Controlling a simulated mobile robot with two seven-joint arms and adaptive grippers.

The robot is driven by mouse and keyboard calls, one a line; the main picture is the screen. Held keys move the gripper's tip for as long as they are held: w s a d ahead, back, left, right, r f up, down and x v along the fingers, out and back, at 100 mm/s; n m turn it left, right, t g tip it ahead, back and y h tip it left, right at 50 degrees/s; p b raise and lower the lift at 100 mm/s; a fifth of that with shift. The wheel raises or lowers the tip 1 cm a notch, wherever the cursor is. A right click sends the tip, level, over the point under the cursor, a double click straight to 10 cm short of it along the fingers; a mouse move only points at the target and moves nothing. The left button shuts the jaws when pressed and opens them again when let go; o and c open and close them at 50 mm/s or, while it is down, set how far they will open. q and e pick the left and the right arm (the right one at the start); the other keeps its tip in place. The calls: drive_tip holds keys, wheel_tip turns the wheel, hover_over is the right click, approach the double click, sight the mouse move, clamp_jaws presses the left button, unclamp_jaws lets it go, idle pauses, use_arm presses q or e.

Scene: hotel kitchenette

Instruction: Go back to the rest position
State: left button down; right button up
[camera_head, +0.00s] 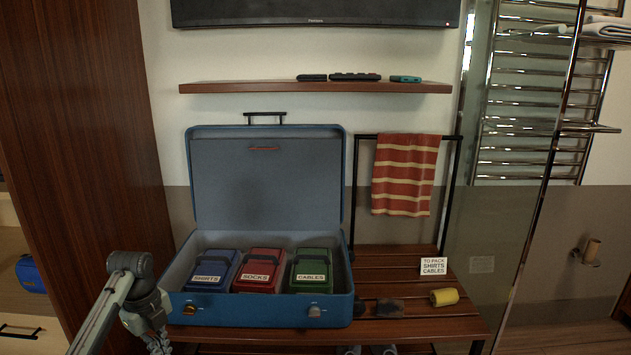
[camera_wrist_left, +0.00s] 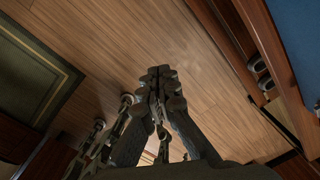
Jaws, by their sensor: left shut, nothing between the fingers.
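My left gripper points down at the wrist view's centre (camera_wrist_left: 160,75), its dark fingers closed together with nothing between them and bare floor beyond. In the head view my left arm comes in at the lower left and bends down beside the suitcase's front left corner; the fingertips are not clear there. The open blue suitcase (camera_head: 262,312) stands on the slatted bench (camera_head: 425,328). My right gripper is not in view.
A card reading TO PACK SHIRTS CABLES (camera_head: 433,265), a yellow roll (camera_head: 444,297) and dark small items (camera_head: 389,308) are on the bench. A striped towel (camera_head: 405,175) hangs behind. The wooden floor (camera_wrist_left: 150,40) is clear below my left gripper; a dark rug (camera_wrist_left: 28,85) lies left.

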use_arm(q)
drive_tip(key=w+a+r+n+t+y, duration=0.2)
drive_tip(key=w+a+r+n+t, duration=0.25)
drive_tip(key=w+n, duration=0.55)
drive_tip(key=w+a+r+n+t+y, duration=0.25)
drive_tip(key=w+r+n+t, duration=0.4)
drive_tip(key=n, duration=0.55)
drive_tip(key=s+d+f+g+h, duration=0.1)
drive_tip(key=s+d+f+g, duration=0.15)
drive_tip(key=s+f, duration=0.9)
drive_tip(key=s+d+f+g+h, duration=0.1)
drive_tip(key=s+d+f+g, duration=0.15)
drive_tip(key=s+f, duration=0.9)
drive_tip(key=s+d+f+g, duration=0.2)
drive_tip(key=s+d+f, duration=0.1)
drive_tip(key=s+f, duration=0.6)
drive_tip(key=s+d+f+g+h, duration=0.1)
drive_tip(key=s+d+f, duration=0.3)
drive_tip(key=s+f, duration=0.6)
drive_tip(key=s+g, duration=0.1)
drive_tip(key=s, duration=0.6)
